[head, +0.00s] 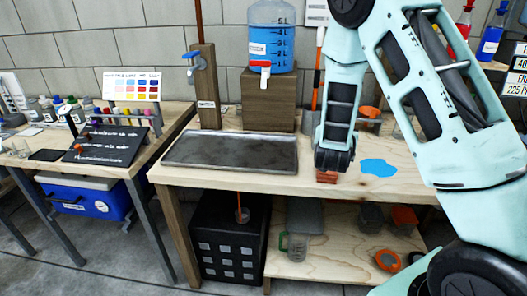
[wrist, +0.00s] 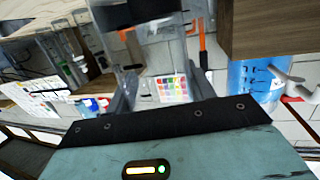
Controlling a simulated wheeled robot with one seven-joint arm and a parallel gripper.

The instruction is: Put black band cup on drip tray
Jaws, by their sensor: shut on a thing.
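The drip tray (head: 230,150), a dark, wide metal tray with a low rim, lies flat on the wooden bench in the head view. My gripper (head: 328,172) is to the right of the tray, pointing down over the bench, with a small reddish part under it. In the wrist view my gripper (wrist: 160,72) has its two dark fingers shut around a clear cup (wrist: 150,30). In the head view my wrist hides most of what is held.
A wooden block (head: 268,100) with a blue-filled water jug (head: 271,40) stands behind the tray, next to a post with a tap (head: 205,85). A blue puddle (head: 379,168) lies right of my gripper. An orange-rimmed cup (head: 368,116) stands behind my arm.

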